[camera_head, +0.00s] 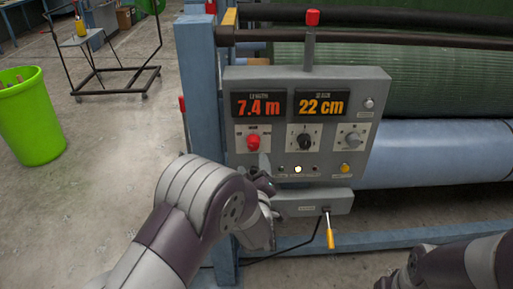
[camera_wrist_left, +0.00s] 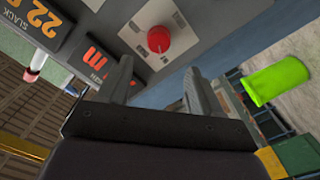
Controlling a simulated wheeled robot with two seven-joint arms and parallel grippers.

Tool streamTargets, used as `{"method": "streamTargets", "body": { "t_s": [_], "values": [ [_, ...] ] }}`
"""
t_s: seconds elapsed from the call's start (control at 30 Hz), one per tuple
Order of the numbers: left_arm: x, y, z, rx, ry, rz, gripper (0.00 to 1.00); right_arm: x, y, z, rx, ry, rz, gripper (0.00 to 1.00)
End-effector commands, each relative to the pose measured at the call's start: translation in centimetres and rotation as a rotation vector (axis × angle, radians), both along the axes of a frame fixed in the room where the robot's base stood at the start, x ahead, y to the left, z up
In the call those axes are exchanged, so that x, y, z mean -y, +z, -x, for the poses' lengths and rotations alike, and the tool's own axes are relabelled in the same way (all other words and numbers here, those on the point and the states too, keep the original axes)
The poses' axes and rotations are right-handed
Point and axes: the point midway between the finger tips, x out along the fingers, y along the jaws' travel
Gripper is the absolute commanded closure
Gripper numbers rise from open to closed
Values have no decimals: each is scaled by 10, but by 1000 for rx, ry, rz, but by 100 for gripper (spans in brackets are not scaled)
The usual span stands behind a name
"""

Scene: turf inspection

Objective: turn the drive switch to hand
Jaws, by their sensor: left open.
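The grey control panel (camera_head: 378,85) has a red knob (camera_head: 253,142) at left, a black knob (camera_head: 304,140) in the middle and a grey knob (camera_head: 352,139) at right. The labels are too small to tell which is the drive switch. My left gripper (camera_head: 265,172) is just below the red knob, partly hidden by my own wrist. In the left wrist view its fingers (camera_wrist_left: 158,74) are open and empty. The red knob (camera_wrist_left: 158,39) lies beyond the fingertips, near the gap between them, apart from them. My right arm is at the lower right, its gripper out of view.
Displays (camera_head: 258,104) read 7.4 m and 22 cm. Small lamps and a yellow button (camera_head: 345,168) sit under the knobs. A yellow-handled tool (camera_head: 330,237) hangs below the lower box (camera_head: 338,202). Rollers (camera_head: 430,150) are behind. A green bin (camera_head: 32,125) stands left on open floor.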

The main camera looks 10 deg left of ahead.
Motion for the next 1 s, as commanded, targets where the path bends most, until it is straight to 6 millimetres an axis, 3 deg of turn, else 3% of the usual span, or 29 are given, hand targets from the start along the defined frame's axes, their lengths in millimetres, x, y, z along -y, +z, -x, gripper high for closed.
{"method": "streamTargets", "body": {
  "t_s": [0.1, 0.3, 0.5, 0.77, 0.93, 1.0],
  "values": [
    [-10, 2, -32, -1, 3, -1, 35, 0, 9, 0, 0, 0, 0, 100],
    [-21, 2, -73, -1, -1, -1, 35, 0, 15, 0, 0, 0, 0, 100],
    [-26, 1, -90, -2, -1, -1, 35, 0, 18, 0, 0, 0, 0, 100],
    [-26, 0, -91, -2, -3, -1, 35, 0, 17, 0, 0, 0, 0, 100],
    [-26, 0, -91, -3, -3, -1, 87, 0, 17, 0, 0, 0, 0, 100],
    [-26, 0, -91, -2, -3, -1, 91, 0, 17, 0, 0, 0, 0, 100]
  ]
}}
